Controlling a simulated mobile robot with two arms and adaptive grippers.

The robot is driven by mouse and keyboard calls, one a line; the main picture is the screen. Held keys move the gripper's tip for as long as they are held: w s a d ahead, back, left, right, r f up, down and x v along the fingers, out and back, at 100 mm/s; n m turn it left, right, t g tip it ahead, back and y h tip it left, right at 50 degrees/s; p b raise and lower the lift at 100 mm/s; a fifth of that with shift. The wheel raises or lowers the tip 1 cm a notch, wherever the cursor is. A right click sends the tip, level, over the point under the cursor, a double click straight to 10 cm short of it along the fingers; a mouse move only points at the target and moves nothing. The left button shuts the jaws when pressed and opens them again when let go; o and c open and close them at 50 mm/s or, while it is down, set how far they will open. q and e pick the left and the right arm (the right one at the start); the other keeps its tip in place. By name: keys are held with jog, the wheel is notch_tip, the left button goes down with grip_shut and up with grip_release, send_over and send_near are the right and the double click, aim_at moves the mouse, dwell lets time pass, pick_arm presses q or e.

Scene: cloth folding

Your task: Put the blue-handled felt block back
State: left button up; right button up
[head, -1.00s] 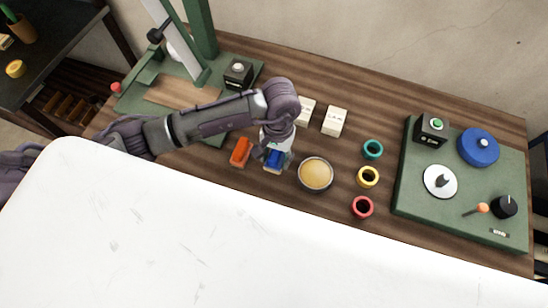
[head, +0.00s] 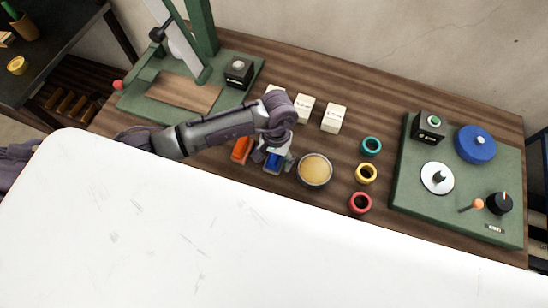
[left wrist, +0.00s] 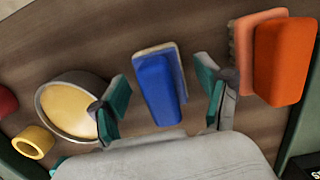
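The blue-handled felt block (head: 272,165) lies on the wooden bench behind the white table, partly hidden by my left gripper (head: 274,153) in the head view. In the left wrist view, the block (left wrist: 160,88) shows its blue handle on a pale felt strip. It sits between the two teal-padded fingers of my left gripper (left wrist: 162,88), with a gap on each side. The left gripper is open. My right gripper is in neither current view.
An orange-handled block (head: 241,150) lies close on the left, and a bowl with tan contents (head: 315,170) close on the right. Coloured rings (head: 366,173) stand beyond the bowl. White boxes (head: 334,118) stand behind. The white table (head: 200,230) is bare.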

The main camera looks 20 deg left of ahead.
pick_arm(q)
jog(key=r+b, duration=0.1)
jog(key=r, duration=0.2)
jog(key=w+r+b, duration=0.1)
jog(key=r, duration=0.3)
jog(key=r+b, duration=0.1)
jog(key=r, duration=0.2)
jog(key=shift+w+r, duration=0.25)
jog(key=shift+r, duration=0.15)
jog(key=shift+r+b, duration=0.3)
jog(key=shift+r, duration=0.35)
jog(key=shift+s+f, duration=0.1)
